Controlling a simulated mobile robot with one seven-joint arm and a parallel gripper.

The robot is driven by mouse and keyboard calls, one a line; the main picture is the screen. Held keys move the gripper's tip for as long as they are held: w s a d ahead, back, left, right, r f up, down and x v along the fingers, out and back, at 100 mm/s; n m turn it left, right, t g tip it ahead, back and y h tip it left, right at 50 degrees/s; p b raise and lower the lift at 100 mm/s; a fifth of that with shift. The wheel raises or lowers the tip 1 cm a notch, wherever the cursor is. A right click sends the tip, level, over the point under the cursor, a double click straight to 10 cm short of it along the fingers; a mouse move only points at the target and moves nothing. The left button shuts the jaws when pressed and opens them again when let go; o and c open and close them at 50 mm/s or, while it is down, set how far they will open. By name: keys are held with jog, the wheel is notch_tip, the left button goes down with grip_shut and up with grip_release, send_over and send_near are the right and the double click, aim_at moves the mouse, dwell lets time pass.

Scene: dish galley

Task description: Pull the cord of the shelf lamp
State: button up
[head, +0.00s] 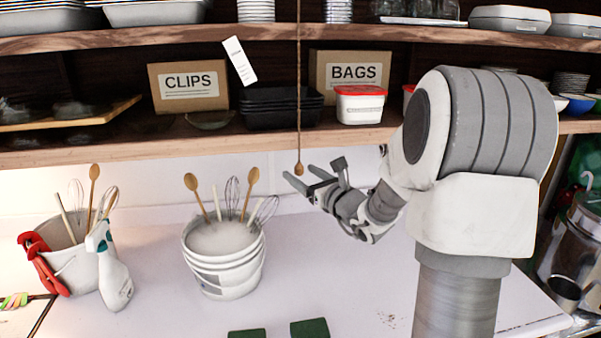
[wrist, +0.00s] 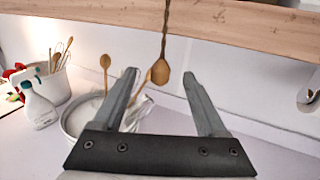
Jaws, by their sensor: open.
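The lamp cord (head: 299,90) hangs straight down in front of the shelves in the head view. A small wooden knob (head: 299,169) is at its lower end. My gripper (head: 298,174) is open at the knob's height, its fingers pointing left. The lamp itself is not in view.
A white bucket (head: 225,270) with wooden spoons and whisks stands below and left of my gripper. A spray bottle (head: 113,272) and another bucket (head: 75,265) stand farther left. The lower shelf edge (head: 200,149) runs just above my gripper. The counter (head: 350,270) below is mostly clear.

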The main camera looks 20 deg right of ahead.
jog(key=s+d, duration=0.1)
jog(key=s, duration=0.7)
jog(key=shift+d+b, duration=0.3)
jog(key=shift+b, duration=0.05)
